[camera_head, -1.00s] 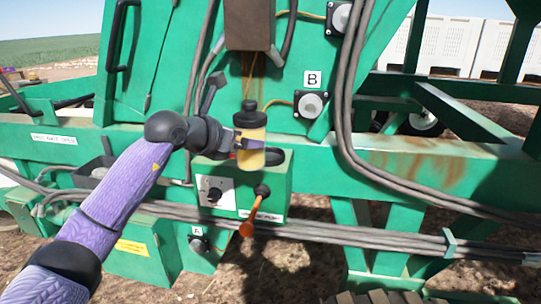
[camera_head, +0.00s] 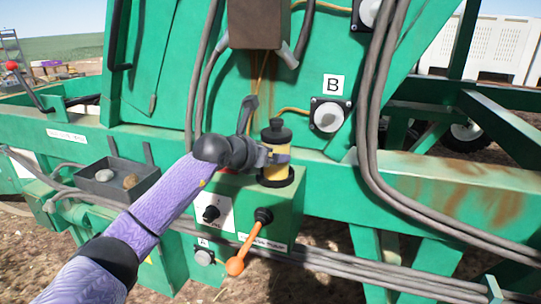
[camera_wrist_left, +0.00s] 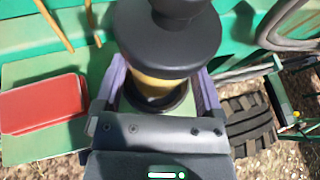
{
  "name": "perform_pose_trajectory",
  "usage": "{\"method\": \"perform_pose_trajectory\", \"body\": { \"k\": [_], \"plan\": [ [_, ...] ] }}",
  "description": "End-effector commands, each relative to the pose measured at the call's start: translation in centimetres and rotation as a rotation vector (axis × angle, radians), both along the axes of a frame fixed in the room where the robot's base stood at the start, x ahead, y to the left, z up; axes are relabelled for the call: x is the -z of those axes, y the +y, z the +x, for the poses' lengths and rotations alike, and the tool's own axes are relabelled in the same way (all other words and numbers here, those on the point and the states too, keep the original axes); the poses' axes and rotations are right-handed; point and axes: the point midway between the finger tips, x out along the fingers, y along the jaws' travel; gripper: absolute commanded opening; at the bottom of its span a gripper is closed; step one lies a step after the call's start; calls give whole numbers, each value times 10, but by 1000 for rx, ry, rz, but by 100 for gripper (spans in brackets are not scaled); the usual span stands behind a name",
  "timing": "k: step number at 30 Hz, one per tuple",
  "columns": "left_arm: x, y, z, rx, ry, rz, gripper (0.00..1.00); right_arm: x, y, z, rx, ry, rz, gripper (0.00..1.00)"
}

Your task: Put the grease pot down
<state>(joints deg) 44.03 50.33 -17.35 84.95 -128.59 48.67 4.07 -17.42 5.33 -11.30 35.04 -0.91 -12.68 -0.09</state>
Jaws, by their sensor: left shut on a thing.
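The grease pot (camera_head: 275,136) has a black cap and a yellow, see-through body. It stands upright over a black ring (camera_head: 276,181) on top of the green control box (camera_head: 286,207). My left gripper (camera_head: 278,158) is shut on the pot's body from the left. In the left wrist view the pot's black cap (camera_wrist_left: 172,38) fills the top middle, with a purple finger on each side. The pot's lower end is at the black ring, but I cannot tell whether it is fully seated. My right gripper is not in view.
A grey tray (camera_head: 118,181) with stones is at left. A red plate (camera_wrist_left: 42,104) lies beside the pot in the wrist view. Grey hoses (camera_head: 372,120) hang at right.

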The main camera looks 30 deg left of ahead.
Motion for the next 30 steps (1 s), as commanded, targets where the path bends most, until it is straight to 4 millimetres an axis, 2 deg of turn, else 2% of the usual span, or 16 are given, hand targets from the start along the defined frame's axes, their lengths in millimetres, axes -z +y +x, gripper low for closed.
{"method": "perform_pose_trajectory", "body": {
  "k": [8, 9, 10, 20, 23, 30],
  "plan": [
    [1, 0, 0, 0, -3, 1, 14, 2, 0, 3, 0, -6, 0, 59],
    [2, 0, 0, 0, -2, 1, 93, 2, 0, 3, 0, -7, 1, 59],
    [1, 0, 0, 0, -2, 1, 99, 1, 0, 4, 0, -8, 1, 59],
    [-3, 1, -5, 0, -2, 2, 100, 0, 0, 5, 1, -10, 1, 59],
    [-8, 3, -21, -1, -2, 6, 100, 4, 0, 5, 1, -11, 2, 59],
    [-28, 7, -84, 1, 4, 13, 100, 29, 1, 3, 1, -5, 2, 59]
  ]
}}
